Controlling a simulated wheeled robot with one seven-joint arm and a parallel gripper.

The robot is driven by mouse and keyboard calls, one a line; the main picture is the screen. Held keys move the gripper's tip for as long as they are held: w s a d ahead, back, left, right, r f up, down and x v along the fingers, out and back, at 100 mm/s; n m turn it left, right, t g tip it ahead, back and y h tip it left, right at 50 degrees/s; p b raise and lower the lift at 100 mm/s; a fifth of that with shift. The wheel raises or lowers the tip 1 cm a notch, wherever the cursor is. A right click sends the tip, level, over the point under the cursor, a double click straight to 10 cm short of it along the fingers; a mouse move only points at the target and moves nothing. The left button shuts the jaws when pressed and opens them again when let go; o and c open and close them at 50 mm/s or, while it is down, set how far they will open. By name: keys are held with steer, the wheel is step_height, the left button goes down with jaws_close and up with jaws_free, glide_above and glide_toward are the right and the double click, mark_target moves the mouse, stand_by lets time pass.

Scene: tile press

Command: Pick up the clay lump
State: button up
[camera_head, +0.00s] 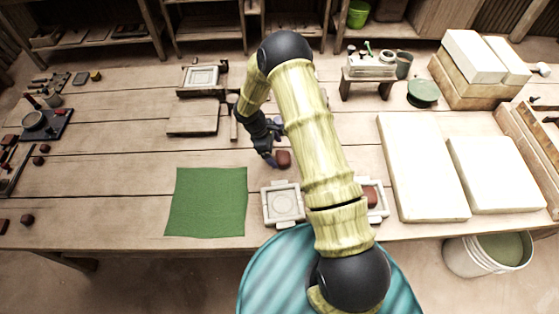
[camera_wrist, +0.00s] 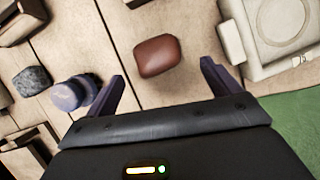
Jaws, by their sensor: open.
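A reddish-brown clay lump (camera_wrist: 158,55) lies on the wooden table in the wrist view, a rounded block. It sits ahead of my gripper (camera_wrist: 162,88), between the lines of the two spread purple fingers and touching neither. In the head view the clay lump (camera_head: 283,159) shows just right of my gripper (camera_head: 268,160), partly beside my arm. My gripper is open and empty, low over the table.
A white square mould (camera_head: 283,204) and a green cloth (camera_head: 207,202) lie near the front edge. Another mould (camera_head: 374,200) with reddish clay is partly behind my arm. A purple-grey round object (camera_wrist: 70,94) stands close to the left finger. White slabs (camera_head: 420,165) lie at right.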

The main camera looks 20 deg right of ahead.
mark_target(283, 159)
steer(key=shift+d+f, duration=0.25)
steer(key=shift+d, duration=0.15)
steer(key=p+x, duration=0.1)
steer(key=x, duration=0.3)
steer(key=shift+p, duration=0.3)
steer(key=shift+d+f, duration=0.1)
steer(key=shift+f, duration=0.25)
steer(key=shift+w, duration=0.2)
